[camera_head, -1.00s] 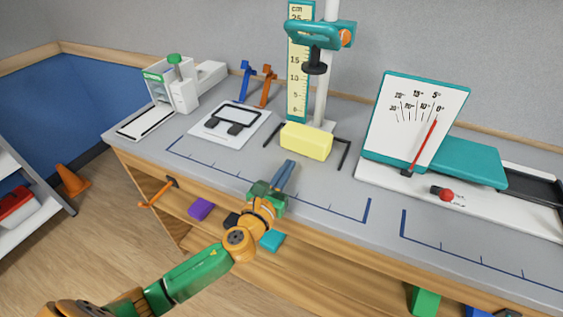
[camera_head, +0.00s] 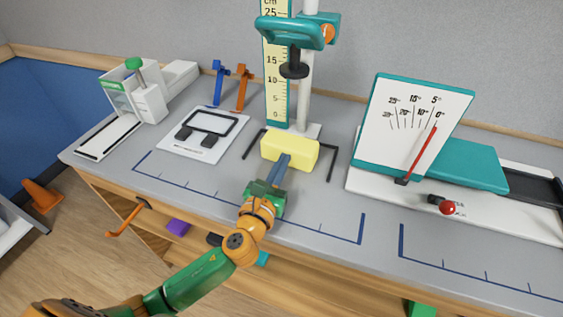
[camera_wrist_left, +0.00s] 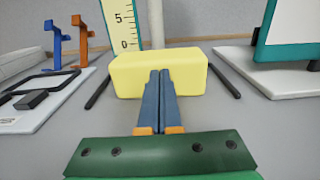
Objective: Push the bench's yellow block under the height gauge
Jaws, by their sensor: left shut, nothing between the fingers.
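The yellow block (camera_head: 290,150) lies on the grey bench between two dark rails, just in front of the height gauge (camera_head: 303,85). The gauge has a cm scale, a white post and a teal carriage with a dark foot above the block. My left gripper (camera_head: 284,160) is shut and empty, its blue fingertips at the block's front face. In the left wrist view the fingertips (camera_wrist_left: 160,73) overlap the middle of the yellow block (camera_wrist_left: 185,75); they look touching or nearly so. My right gripper is not in view.
Dark rails (camera_head: 331,163) flank the block. A white plate with a black frame (camera_head: 203,133) and blue and orange hooks (camera_head: 241,90) stand left. A tilted dial board (camera_head: 410,125) with a red needle stands right. The bench front (camera_head: 320,210) is clear.

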